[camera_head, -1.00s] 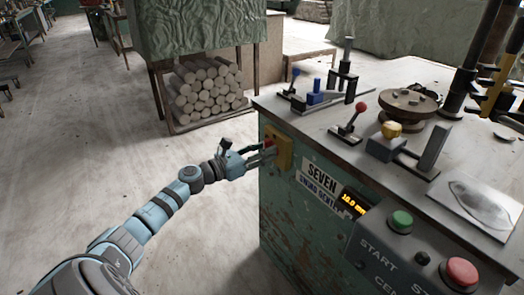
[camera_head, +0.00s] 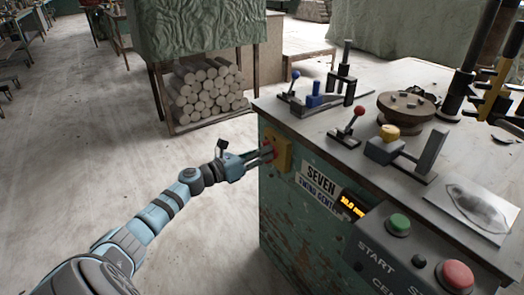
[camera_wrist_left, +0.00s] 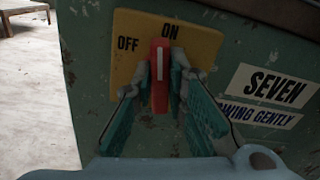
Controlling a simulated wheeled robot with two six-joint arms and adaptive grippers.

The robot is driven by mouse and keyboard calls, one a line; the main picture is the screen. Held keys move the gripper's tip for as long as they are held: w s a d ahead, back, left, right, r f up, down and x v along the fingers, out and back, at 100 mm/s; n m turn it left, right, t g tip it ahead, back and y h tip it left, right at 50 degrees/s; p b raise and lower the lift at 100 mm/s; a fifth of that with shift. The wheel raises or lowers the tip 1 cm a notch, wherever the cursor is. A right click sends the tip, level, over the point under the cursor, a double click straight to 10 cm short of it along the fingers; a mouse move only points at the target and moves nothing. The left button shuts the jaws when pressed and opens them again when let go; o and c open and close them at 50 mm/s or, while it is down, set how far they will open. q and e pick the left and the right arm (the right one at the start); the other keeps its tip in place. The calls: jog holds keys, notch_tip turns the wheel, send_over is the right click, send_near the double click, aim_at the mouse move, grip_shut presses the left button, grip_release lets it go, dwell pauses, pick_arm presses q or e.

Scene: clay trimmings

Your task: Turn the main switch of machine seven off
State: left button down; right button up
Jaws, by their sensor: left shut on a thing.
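The main switch is a red handle (camera_wrist_left: 159,75) with a white line on a yellow plate (camera_wrist_left: 205,42) marked OFF and ON. In the left wrist view the handle stands upright, its top end just below ON and right of OFF. My left gripper (camera_wrist_left: 165,82) is shut on the handle, one finger on each side. In the head view the left gripper (camera_head: 268,154) reaches the yellow plate (camera_head: 284,154) on the side of the green machine (camera_head: 285,215). The sign SEVEN (camera_head: 322,177) is right of the plate. My right gripper is out of view.
The machine top (camera_head: 300,118) carries several levers and a round wooden piece (camera_head: 407,107). A control box (camera_head: 385,250) with a green button (camera_head: 398,224) and a red button (camera_head: 456,274) juts from its front. Floor (camera_head: 90,150) left of the machine is clear.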

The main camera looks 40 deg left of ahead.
pick_arm(q)
jog(key=n+p, duration=0.2)
jog(key=n, duration=0.3)
jog(key=n+p, duration=0.2)
jog(key=n, duration=0.3)
jog(key=a+f+n+p, duration=0.1)
jog(key=n, duration=0.4)
jog(key=shift+w+p, duration=0.15)
jog(key=shift+p, duration=0.25)
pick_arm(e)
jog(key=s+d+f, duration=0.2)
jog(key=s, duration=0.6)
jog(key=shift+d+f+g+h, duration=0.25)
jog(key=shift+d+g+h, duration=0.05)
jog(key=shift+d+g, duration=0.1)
pick_arm(q)
jog(key=shift+f+n, duration=0.1)
jog(key=shift+n, duration=0.2)
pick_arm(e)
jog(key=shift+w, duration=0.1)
pick_arm(q)
jog(key=c, duration=1.6)
grip_release()
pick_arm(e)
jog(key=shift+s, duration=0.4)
